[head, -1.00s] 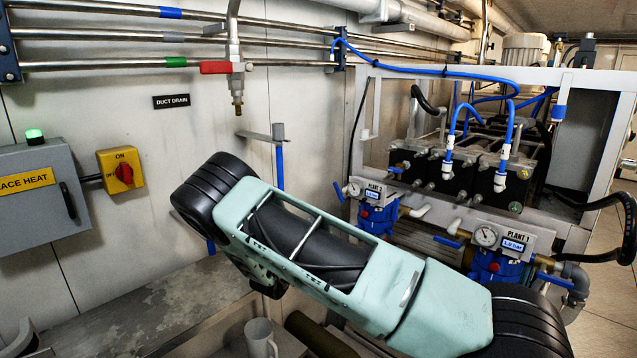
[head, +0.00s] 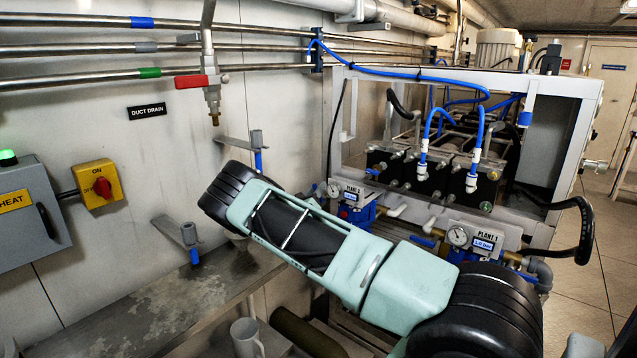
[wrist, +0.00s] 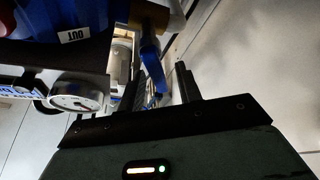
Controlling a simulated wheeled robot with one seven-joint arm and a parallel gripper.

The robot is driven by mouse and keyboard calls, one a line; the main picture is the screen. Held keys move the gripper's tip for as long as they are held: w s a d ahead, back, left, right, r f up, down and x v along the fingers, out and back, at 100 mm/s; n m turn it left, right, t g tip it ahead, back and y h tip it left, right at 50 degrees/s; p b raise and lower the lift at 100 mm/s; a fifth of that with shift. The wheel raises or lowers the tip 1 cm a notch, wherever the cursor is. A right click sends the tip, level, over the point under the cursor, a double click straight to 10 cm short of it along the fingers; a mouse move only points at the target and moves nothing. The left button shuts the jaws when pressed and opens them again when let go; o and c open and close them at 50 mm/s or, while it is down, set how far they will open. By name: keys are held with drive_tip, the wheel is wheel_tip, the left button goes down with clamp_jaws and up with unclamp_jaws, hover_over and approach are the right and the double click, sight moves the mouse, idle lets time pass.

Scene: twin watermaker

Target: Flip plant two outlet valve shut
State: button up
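In the wrist view my gripper (wrist: 158,88) is open, with its two dark fingers apart. A blue lever handle (wrist: 150,70) shows in line with the gap between the fingertips; I cannot tell whether they touch it. Brass pipework (wrist: 172,18) and a white OUT label (wrist: 75,36) on a blue body are close by. The plant 2 panel (head: 352,192) with its display and gauge (head: 334,189) is behind my arm in the head view. The plant 2 outlet lever and my gripper are hidden there by my arm.
The plant 1 panel (head: 475,240) and gauge (head: 458,236) stand to the right. A frame with hoses (head: 440,125) is above. A yellow switch (head: 98,184) and red-handled valve (head: 190,82) are on the wall.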

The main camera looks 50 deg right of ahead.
drive_tip(key=shift+x, duration=1.2)
clamp_jaws()
